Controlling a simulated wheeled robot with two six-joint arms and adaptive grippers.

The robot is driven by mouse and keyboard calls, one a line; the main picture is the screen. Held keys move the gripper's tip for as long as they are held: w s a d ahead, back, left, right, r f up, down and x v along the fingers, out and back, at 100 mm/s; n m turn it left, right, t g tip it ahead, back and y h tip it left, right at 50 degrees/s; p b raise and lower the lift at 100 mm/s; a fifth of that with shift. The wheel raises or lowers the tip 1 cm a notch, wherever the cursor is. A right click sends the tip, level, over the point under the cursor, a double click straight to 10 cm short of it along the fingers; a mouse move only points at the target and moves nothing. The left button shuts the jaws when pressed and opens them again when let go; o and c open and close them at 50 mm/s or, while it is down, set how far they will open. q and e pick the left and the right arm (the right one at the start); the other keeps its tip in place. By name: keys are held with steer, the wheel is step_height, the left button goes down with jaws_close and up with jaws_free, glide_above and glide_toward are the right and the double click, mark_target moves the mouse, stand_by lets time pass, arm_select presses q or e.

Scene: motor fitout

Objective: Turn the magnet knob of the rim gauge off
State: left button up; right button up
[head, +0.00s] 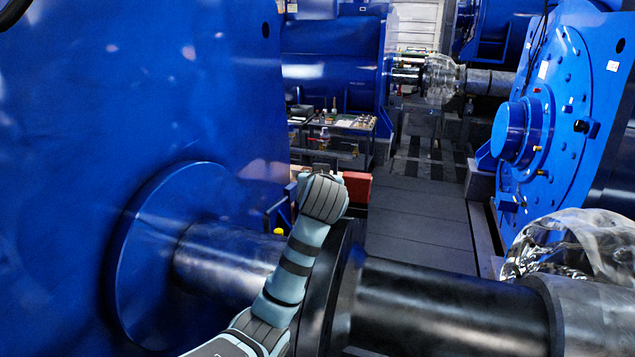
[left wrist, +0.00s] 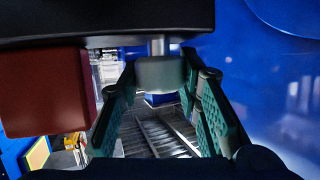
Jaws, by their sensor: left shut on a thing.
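A short grey knob (left wrist: 160,73) hangs on a metal stem below a dark bar-like body in the left wrist view. My left gripper (left wrist: 161,88) has its green-padded fingers on either side of this knob and is shut on it. A red block (left wrist: 45,92) sits left of the knob, close under the dark body. In the head view, a red block (head: 357,187) shows just beyond my left wrist, beside the shaft flange. My left fingers and the knob are hidden there behind my arm. I cannot make out the gauge's dial. My right gripper is in neither view.
A dark shaft (head: 440,304) with a wide flange (head: 345,290) crosses the front. A big blue motor housing (head: 130,100) fills the left. Another blue machine (head: 570,110) stands right, near clear wrapping (head: 580,245). A tool cart (head: 345,123) stands behind; the grey floor (head: 415,215) between is clear.

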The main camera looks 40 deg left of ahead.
arm_select(q)
steer(key=o, duration=1.1)
steer(key=shift+o, duration=0.2)
steer(key=v, duration=1.2)
steer(key=shift+s+a+f, duration=0.1)
